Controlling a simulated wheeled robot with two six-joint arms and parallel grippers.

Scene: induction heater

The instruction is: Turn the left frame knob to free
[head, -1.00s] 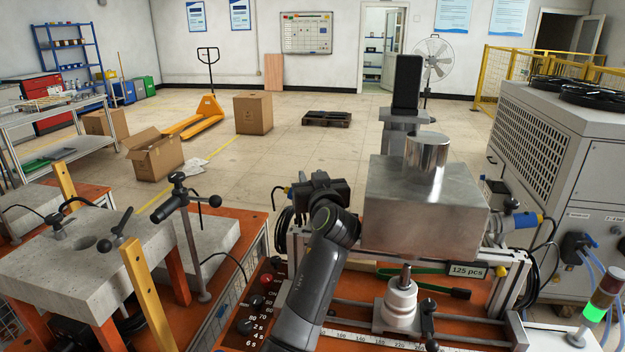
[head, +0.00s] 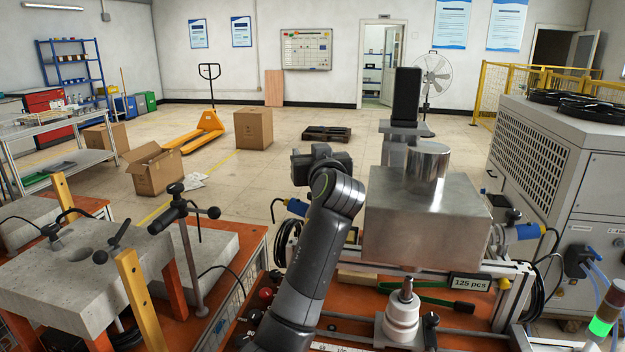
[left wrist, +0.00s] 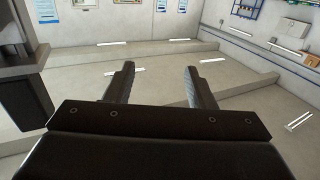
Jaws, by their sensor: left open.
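My left arm rises from the bottom centre of the head view, with its gripper (head: 322,158) high beside the steel block. In the left wrist view the two fingers (left wrist: 158,84) are apart with nothing between them. A black-handled clamp on a post (head: 184,208) stands to the left of the arm, well apart from the gripper. Another black handle (head: 113,246) sits by the yellow upright of the concrete-topped stand. I cannot tell which handle is the left frame knob. My right gripper is not in view.
The steel block (head: 415,232) with a cylinder on top stands right of my arm. A white insulator-like post (head: 402,315) stands below it. Red and black panel knobs (head: 266,293) lie left of the arm. A grey cabinet (head: 585,180) fills the right side. Open floor lies behind.

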